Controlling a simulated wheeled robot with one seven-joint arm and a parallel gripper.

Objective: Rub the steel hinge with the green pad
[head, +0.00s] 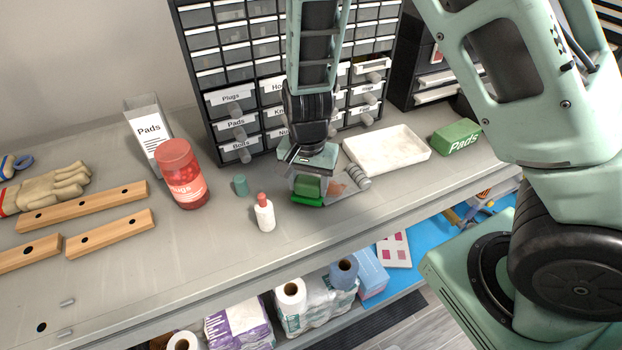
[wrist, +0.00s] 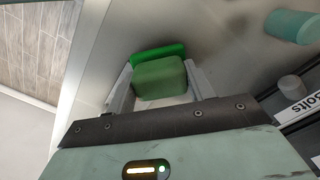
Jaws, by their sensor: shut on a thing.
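The steel hinge (head: 345,184) lies on the bench, a flat grey leaf with rusty patches and a ribbed barrel at its right end. My gripper (head: 308,188) points down at the hinge's left side and is shut on the green pad (head: 306,186). In the wrist view the green pad (wrist: 160,80) sits between both fingers, with a brighter green strip along its far edge. That bright strip shows low, close to the bench, in the head view. The gripper hides part of the hinge, and I cannot tell whether the pad touches it.
A white tray (head: 388,149) stands right of the hinge, with a green Pads box (head: 455,137) beyond. A small white bottle (head: 264,213) and a teal cylinder (head: 240,186) stand left of my gripper. The drawer cabinet (head: 228,83) rises behind. The front bench edge is near.

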